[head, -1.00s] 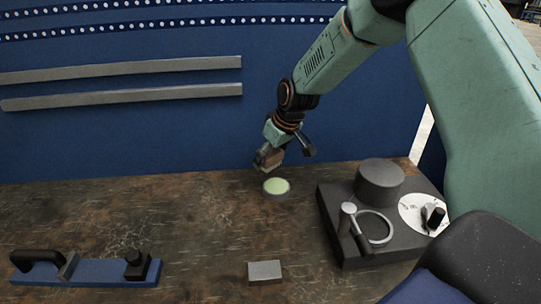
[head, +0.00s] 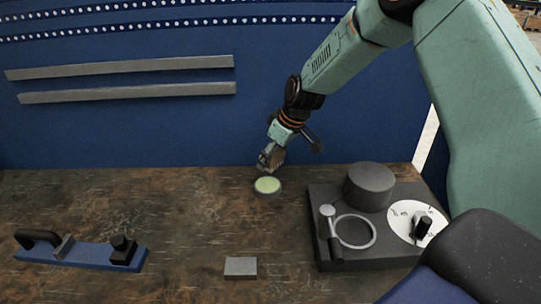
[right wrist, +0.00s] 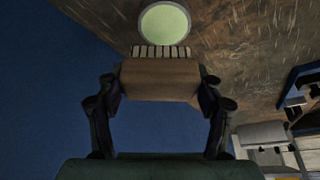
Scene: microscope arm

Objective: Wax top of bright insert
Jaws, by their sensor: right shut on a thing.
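My right gripper (head: 268,158) is shut on a brush, a tan block (right wrist: 160,78) with a row of pale bristles along one edge. A light grey rectangular block (head: 240,266), possibly the bright insert, lies flat on the bench at front centre, apart from the gripper. My left gripper is not in view.
A dark fixture (head: 328,262) with a cylinder, a ring arm and a white dial (head: 405,212) stands at right. A blue base (head: 88,257) with black handles lies at front left. A blue wall (head: 120,130) with two grey rails rises behind. The bench centre-left is clear.

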